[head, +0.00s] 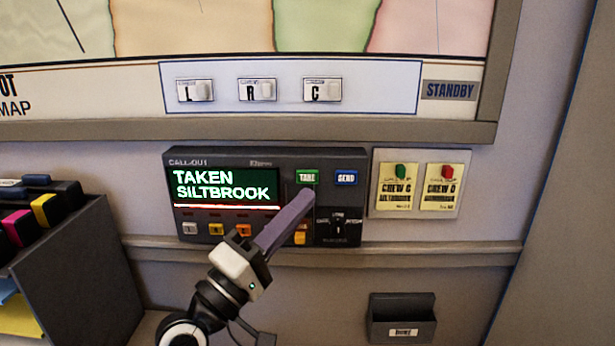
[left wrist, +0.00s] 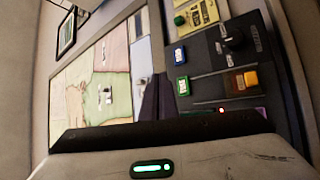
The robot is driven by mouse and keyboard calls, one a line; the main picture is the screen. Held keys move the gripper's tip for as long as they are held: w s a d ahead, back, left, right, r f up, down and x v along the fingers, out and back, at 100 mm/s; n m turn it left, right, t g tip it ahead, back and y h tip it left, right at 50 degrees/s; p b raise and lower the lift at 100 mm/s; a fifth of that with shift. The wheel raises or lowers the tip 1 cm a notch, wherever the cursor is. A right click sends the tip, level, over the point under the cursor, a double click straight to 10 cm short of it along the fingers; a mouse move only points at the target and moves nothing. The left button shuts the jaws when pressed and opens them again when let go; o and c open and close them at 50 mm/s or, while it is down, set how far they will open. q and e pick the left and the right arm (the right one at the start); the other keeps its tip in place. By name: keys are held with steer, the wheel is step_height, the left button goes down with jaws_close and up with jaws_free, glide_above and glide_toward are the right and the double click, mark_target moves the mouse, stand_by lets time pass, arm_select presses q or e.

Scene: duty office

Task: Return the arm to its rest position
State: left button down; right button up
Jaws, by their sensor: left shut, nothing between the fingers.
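My left gripper (head: 302,200) is shut and empty. Its long purple-grey fingers point up and right, in front of the dark call-out panel (head: 300,156), with the tips just below the green TAKE button (head: 307,177). I cannot tell whether the tips touch the panel. The panel's screen (head: 226,187) reads "TAKEN SILTBROOK". The blue SEND button (head: 346,178) is right of TAKE, and a black rotary knob (head: 338,227) is below it. The left wrist view also shows the green TAKE button (left wrist: 183,86) and blue SEND button (left wrist: 180,55). My right gripper is not in view.
A framed map board (head: 480,131) with L, R and C tags hangs above the panel. Two yellow crew cards (head: 418,184) are at its right. A dark tray (head: 402,318) is below right, and a dark file holder (head: 85,270) stands at left. A ledge (head: 440,254) runs under the panel.

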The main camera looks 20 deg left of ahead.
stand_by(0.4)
arm_select(q)
steer(key=s+d+f+m+g+y, duration=0.1)
steer(key=s+f+m+g+y, duration=0.15)
steer(key=f, duration=1.15)
steer(key=s+f+m+g+y, duration=0.2)
steer(key=s+f+m+g, duration=0.15)
steer(key=f, duration=1.05)
steer(key=s+a+f+m+g+y, duration=0.1)
steer(key=s+f+m+g, duration=0.4)
steer(key=s+f, duration=1.3)
step_height(320, 180, down, 3)
steer(key=shift+s+a+r+m+g+y, duration=0.15)
steer(key=shift+m+g+y, duration=0.15)
steer(key=shift+g+y, duration=0.5)
